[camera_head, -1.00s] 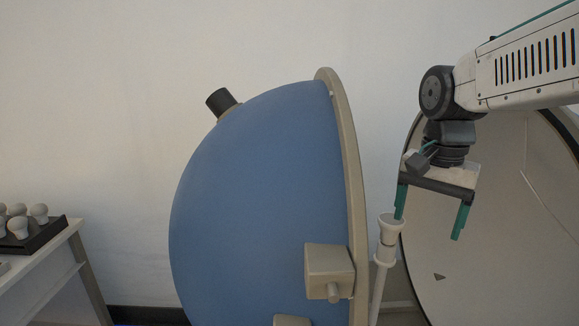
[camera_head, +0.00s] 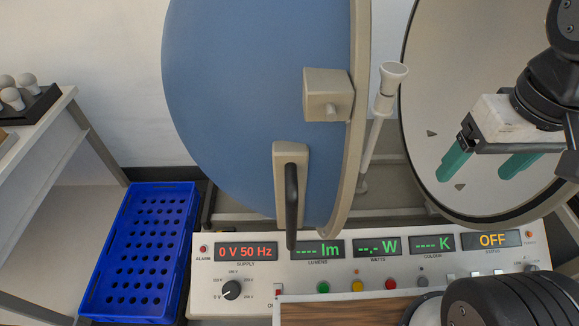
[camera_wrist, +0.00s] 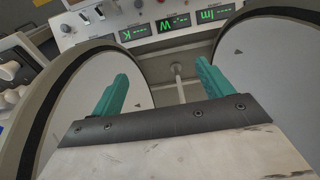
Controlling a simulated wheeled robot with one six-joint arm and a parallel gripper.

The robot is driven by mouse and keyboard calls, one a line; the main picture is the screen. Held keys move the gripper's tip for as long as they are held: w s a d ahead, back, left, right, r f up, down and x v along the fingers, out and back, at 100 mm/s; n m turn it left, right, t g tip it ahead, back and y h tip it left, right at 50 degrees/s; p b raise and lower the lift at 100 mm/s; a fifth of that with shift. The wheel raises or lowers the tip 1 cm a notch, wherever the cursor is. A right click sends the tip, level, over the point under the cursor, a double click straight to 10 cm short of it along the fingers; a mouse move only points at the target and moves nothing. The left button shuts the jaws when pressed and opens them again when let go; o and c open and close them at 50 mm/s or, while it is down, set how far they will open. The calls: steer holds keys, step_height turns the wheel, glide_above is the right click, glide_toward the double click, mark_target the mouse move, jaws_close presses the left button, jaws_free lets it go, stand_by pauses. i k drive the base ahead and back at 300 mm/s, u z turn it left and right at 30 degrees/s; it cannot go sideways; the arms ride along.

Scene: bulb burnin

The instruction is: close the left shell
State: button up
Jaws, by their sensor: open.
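The left shell (camera_head: 240,110) is a large blue dome with a beige rim, standing swung open on the left of the centre post. On it are a beige latch block (camera_head: 322,95) and a black handle (camera_head: 291,200) on a beige plate. The right shell (camera_head: 450,90) stands open on the right, its pale inside showing. Between them a thin post carries a white socket (camera_head: 390,80). My gripper (camera_head: 487,172) is open and empty in front of the right shell, apart from the left shell's handle. Its teal fingers also show in the wrist view (camera_wrist: 165,85).
A control panel (camera_head: 210,285) with lit displays lies below the shells; the status reads OFF. A blue crate with holes (camera_head: 135,265) stands on the left. A side table (camera_head: 75,110) holds a dark tray of white bulbs (camera_head: 12,98). Floor shows between crate and table.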

mark_target(269, 99)
steer(key=k, duration=1)
steer(key=u, duration=1.75)
steer(key=i, duration=0.95)
steer(key=z, duration=1.15)
